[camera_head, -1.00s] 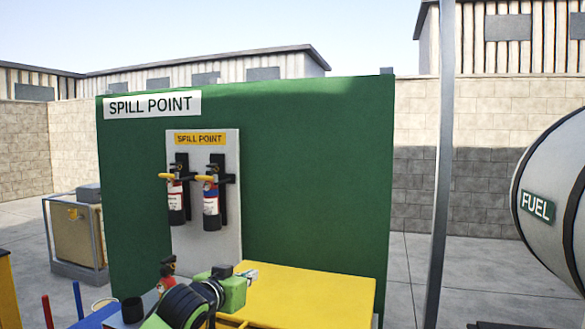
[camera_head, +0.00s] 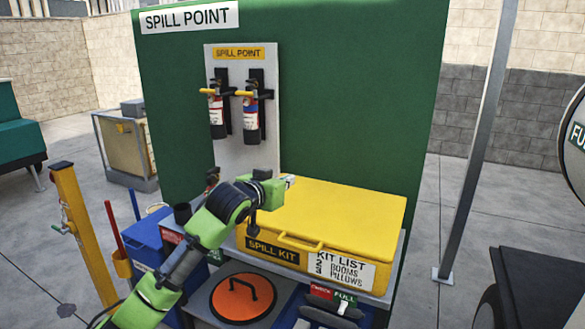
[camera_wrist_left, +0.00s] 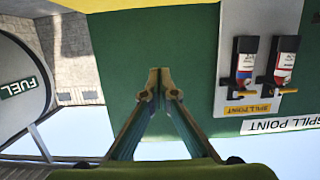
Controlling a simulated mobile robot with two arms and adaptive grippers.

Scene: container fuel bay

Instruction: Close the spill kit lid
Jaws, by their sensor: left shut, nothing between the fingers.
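The spill kit is a yellow box with a SPILL KIT label (camera_head: 272,251) on its front. Its yellow lid (camera_head: 340,213) lies flat over the box and looks down; a small gap under it cannot be ruled out. A yellow handle (camera_head: 300,243) sits at its front edge. My left gripper (camera_head: 290,180) is at the lid's back left corner in the head view, and whether it touches the lid is unclear. In the left wrist view, its fingertips (camera_wrist_left: 160,76) meet with nothing between them. My right gripper is not in view.
A green SPILL POINT panel (camera_head: 340,90) stands behind the kit, with two fire extinguishers (camera_head: 251,118) on a grey board. An orange round cover (camera_head: 243,298) lies below the kit. A blue bin (camera_head: 147,240) and yellow post (camera_head: 83,232) stand left, a grey pole (camera_head: 478,140) right.

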